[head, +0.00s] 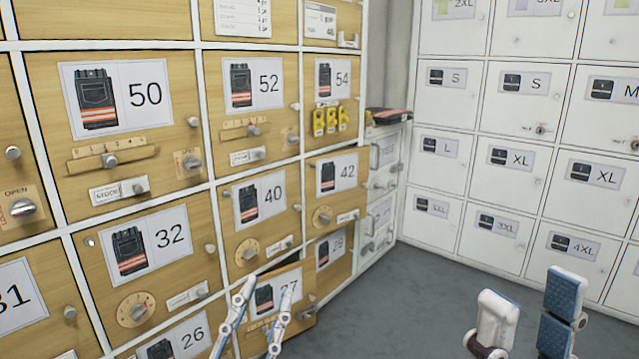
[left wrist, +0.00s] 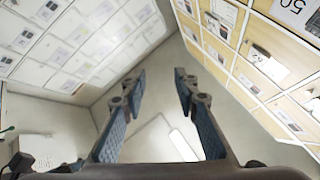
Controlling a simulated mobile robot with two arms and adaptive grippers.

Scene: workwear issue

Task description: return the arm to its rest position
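My left gripper (head: 270,286) is at the bottom centre of the head view, in front of the locker door marked 27. Its two fingers are apart with nothing between them. My right gripper (head: 533,292) is at the lower right of the head view, over the grey floor. Its two thick blue and white fingers are apart, with only floor visible between them. The lower ends of both arms are cut off by the frame.
Wooden numbered lockers (head: 178,246) fill the left. The door marked 27 (head: 283,298) stands ajar, with a dark gap above it. White size-marked lockers (head: 524,90) line the right. A dark folded item (head: 388,116) lies on a white cabinet (head: 383,155) in the corner. The floor (head: 425,290) is clear.

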